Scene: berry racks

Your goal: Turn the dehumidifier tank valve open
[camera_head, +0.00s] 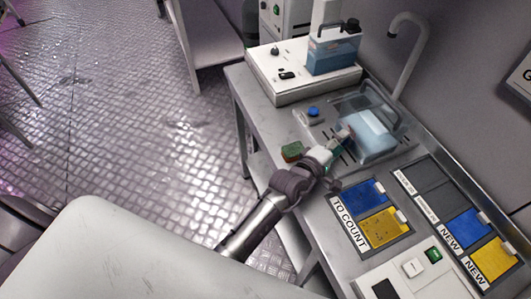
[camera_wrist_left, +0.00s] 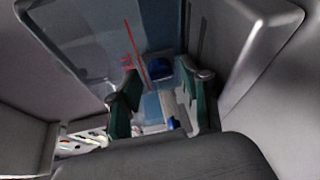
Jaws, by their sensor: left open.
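A clear tank (camera_head: 370,136) holding pale blue liquid stands in the sink area on the bench in the head view. My left gripper (camera_head: 341,141) is at its near left side. In the left wrist view, the tank's see-through wall (camera_wrist_left: 95,45) carries a red line. My left gripper (camera_wrist_left: 158,102) shows there with its two green-padded fingers apart. A dark blue part (camera_wrist_left: 158,68) and a smaller blue part (camera_wrist_left: 173,122) show between or just beyond the fingers. I cannot tell which is the valve, or whether the fingers touch it. My right gripper is not in view.
A sponge (camera_head: 292,151) lies by the bench's left edge, close to my left wrist. A blue-capped item (camera_head: 313,113) sits behind it. A white unit (camera_head: 290,75) bears another blue tank (camera_head: 332,55). A curved faucet (camera_head: 408,50) rises behind. Blue and yellow trays (camera_head: 385,226) lie in front.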

